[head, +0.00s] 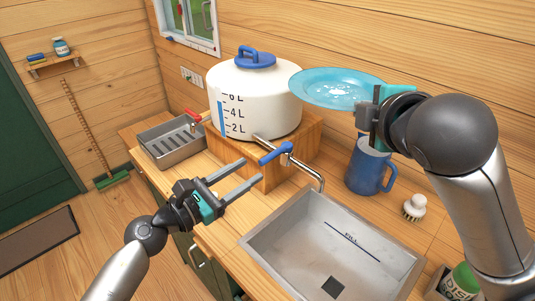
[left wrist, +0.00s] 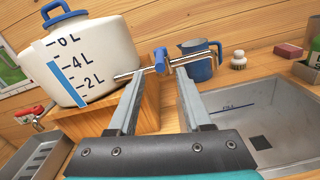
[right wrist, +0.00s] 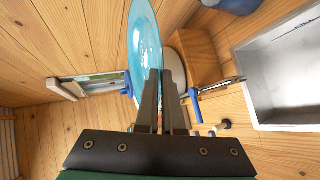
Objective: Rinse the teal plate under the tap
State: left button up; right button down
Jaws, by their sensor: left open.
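The teal plate (head: 335,88) is held up beside the white tank, with pale flecks on its face. My right gripper (head: 372,118) is shut on its rim; the right wrist view shows the plate (right wrist: 143,45) at the close-set fingers (right wrist: 168,85). The tap has a blue lever (head: 276,153) and a metal spout (head: 310,172) bending over the sink (head: 262,232). No water shows at the spout. My left gripper (head: 236,180) is open and empty, its fingers pointing toward the lever, which shows just beyond the fingertips in the left wrist view (left wrist: 160,60).
The white tank (head: 253,105) stands on a wooden block (head: 268,176). A blue mug (head: 368,168) and a brush (head: 414,207) stand behind the sink. A green bottle (head: 461,282) is at right. A metal drainer (head: 172,145) with a red-handled valve (head: 194,118) is at left.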

aim_at(268, 156)
pick_arm(q)
jog(key=x, duration=0.7)
jog(key=shift+d+f, duration=0.1)
jog(key=shift+c, duration=0.2)
grip_shut()
dwell(1.1)
